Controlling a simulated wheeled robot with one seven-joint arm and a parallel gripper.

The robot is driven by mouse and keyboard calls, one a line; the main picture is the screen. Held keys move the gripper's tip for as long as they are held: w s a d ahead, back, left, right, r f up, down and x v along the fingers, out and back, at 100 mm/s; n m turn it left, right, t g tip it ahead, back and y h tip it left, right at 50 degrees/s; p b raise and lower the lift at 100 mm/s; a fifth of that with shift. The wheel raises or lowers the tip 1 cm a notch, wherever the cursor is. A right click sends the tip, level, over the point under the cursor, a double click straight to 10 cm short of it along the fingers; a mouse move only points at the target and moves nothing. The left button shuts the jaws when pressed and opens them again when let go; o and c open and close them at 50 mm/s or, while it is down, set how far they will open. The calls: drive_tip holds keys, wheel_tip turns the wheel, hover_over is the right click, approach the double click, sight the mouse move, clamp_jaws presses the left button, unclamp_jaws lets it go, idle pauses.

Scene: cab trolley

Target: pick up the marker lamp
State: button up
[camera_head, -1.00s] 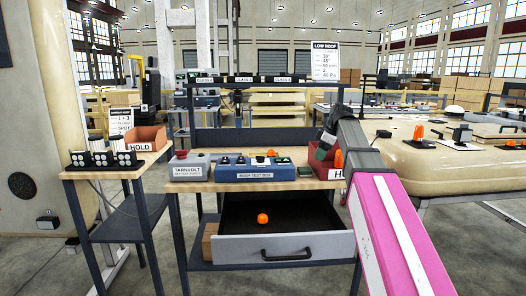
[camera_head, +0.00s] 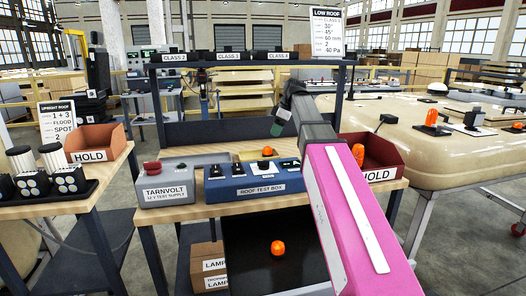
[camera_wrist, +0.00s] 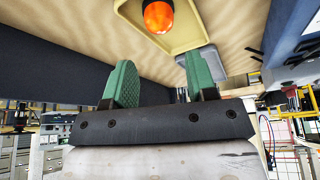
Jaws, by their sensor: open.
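Several orange lamps are in view, and I cannot tell which one is the marker lamp. Another orange lamp (camera_head: 267,152) shows at the back of the blue roof test box (camera_head: 243,183). A third orange lamp (camera_head: 358,152) is at the red HOLD bin, partly hidden by my arm. My gripper (camera_head: 283,114) is above the back of the bench, mostly hidden by my arm.
A grey test supply (camera_head: 166,184) stands left of the test box. The red HOLD bin (camera_head: 385,158) is at the bench's right end. A shelf rail (camera_head: 250,62) crosses above the bench. A cream roof panel (camera_head: 460,160) with more lamps is on the right. Boxes (camera_head: 210,268) sit below.

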sight(268, 149)
drive_tip(key=x, duration=1)
drive_tip(key=shift+d+f, duration=0.1)
drive_tip(key=c, duration=0.5)
